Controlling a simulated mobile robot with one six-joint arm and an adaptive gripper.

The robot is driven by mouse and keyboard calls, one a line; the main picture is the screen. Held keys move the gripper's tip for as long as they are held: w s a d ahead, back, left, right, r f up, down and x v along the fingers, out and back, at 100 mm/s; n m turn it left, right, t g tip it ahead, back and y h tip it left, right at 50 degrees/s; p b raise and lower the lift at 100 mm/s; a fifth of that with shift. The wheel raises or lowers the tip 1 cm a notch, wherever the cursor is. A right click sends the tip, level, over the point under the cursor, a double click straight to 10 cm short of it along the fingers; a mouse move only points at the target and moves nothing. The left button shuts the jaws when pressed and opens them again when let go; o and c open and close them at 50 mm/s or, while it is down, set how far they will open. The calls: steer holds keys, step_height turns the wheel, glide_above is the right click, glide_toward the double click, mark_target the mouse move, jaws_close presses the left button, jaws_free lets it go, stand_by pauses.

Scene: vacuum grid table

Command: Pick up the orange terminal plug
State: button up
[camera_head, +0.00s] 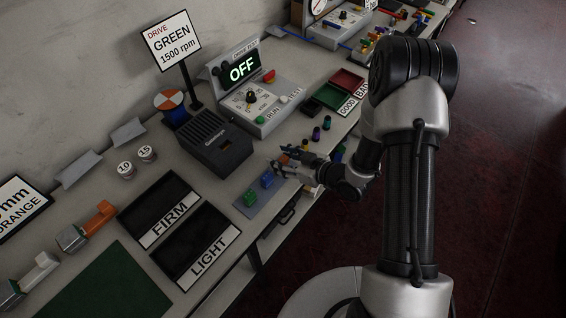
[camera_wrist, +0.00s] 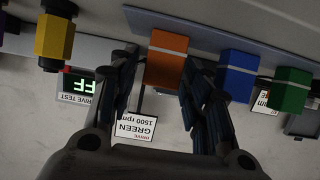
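The orange terminal plug (camera_wrist: 166,68) is a block with a pale band, and it sits on a blue-grey strip (camera_wrist: 215,38) beside a blue plug (camera_wrist: 238,75) and a green plug (camera_wrist: 289,91). In the wrist view my gripper (camera_wrist: 161,58) is open, with one finger on each side of the orange plug. A small gap shows at the left finger; whether the right finger touches is unclear. In the head view my gripper (camera_head: 290,166) is at the far end of the strip, mostly hiding the orange plug (camera_head: 284,159).
In the head view, the blue plug (camera_head: 266,179) and green plug (camera_head: 250,197) stand close to my gripper. A dark grey box (camera_head: 215,143) stands left of it. Several small coloured cylinders, including a purple one (camera_head: 316,134), stand beyond. FIRM (camera_head: 158,211) and LIGHT (camera_head: 196,246) trays lie nearer.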

steer(key=c, duration=0.7)
steer(key=shift+r, duration=0.1)
steer(key=shift+c, duration=0.2)
